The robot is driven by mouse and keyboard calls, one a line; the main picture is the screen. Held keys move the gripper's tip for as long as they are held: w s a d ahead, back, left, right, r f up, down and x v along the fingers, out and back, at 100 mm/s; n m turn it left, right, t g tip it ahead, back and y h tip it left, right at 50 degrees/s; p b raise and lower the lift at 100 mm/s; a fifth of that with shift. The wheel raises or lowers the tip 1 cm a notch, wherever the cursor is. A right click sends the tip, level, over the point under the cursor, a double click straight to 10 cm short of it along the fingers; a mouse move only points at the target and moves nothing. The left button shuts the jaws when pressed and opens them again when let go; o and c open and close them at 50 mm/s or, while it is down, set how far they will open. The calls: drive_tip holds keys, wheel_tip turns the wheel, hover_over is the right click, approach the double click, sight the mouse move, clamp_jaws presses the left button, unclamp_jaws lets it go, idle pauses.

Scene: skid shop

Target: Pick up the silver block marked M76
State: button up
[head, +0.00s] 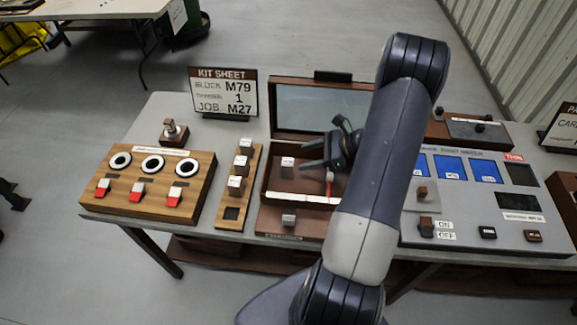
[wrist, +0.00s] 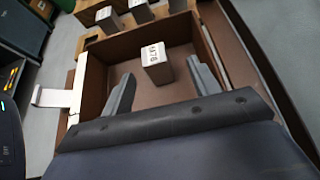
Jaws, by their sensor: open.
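A small silver block (wrist: 156,62) with dark lettering stands in the open brown box (wrist: 150,92). The lettering is upside down and blurred; it ends in or contains 76 or 79, I cannot tell which. The block also shows in the head view (head: 288,162), near the left inner wall of the box (head: 262,186). My gripper (wrist: 160,70) is open and empty, with the block ahead of and between its two fingers in the wrist view. In the head view my gripper (head: 322,166) is over the box, to the right of the block.
A wooden rack (head: 228,222) with several silver blocks stands left of the box. A panel (head: 203,182) with red-tipped switches is further left. The box's lid (head: 325,108) stands open behind. A control panel (head: 465,205) is at the right.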

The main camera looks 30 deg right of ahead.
sight(292, 162)
drive_tip(key=x, duration=0.2)
drive_tip(key=p+x, duration=0.2)
drive_tip(key=x, duration=0.1)
drive_tip(key=shift+s+a+f, duration=0.15)
drive_tip(key=shift+a, duration=0.3)
drive_tip(key=shift+c, duration=0.4)
drive_tip(key=c, duration=1.1)
drive_tip(key=shift+c, duration=0.2)
